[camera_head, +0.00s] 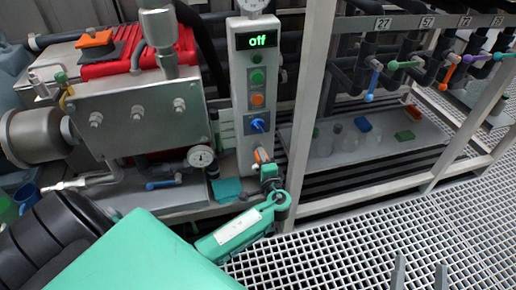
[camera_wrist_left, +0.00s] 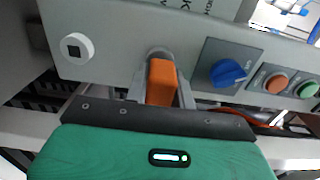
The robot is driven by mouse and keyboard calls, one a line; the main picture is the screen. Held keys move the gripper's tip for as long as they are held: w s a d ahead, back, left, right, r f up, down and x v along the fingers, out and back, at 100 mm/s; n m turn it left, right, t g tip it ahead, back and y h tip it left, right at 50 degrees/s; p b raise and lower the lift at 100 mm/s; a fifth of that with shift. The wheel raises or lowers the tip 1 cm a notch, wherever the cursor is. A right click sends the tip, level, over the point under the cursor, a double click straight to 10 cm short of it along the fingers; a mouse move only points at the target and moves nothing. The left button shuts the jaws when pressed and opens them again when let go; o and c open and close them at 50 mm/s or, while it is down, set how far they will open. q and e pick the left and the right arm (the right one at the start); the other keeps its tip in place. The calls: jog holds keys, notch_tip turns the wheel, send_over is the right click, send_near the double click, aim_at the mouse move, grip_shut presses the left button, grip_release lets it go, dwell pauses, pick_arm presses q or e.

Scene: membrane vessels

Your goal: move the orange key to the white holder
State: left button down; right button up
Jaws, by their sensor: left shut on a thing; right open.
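The orange key (camera_wrist_left: 161,80) sits at a grey round socket (camera_wrist_left: 158,53) on the grey control panel in the left wrist view. Its inner end is at the socket; I cannot tell how deep it is seated. My left gripper (camera_wrist_left: 162,95) is shut on the key, one finger on each side. In the head view the key (camera_head: 261,155) shows low on the panel, just above my left gripper (camera_head: 266,168). The white holder (camera_wrist_left: 77,48), round with a dark square hole, is left of the key in the wrist view and empty. My right gripper (camera_head: 419,277) is open and empty at the bottom right.
The panel (camera_head: 243,88) also carries a blue knob (camera_wrist_left: 227,73), an orange button (camera_wrist_left: 276,83), a green button (camera_wrist_left: 307,89) and a display reading "off" (camera_head: 257,40). A white frame post (camera_head: 309,90) stands close to its right. Grated floor (camera_head: 350,245) is clear at lower right.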

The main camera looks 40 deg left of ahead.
pick_arm(q)
jog(key=shift+p+v, duration=0.35)
jog(key=shift+v, duration=2.05)
pick_arm(e)
jog(key=shift+r, duration=0.4)
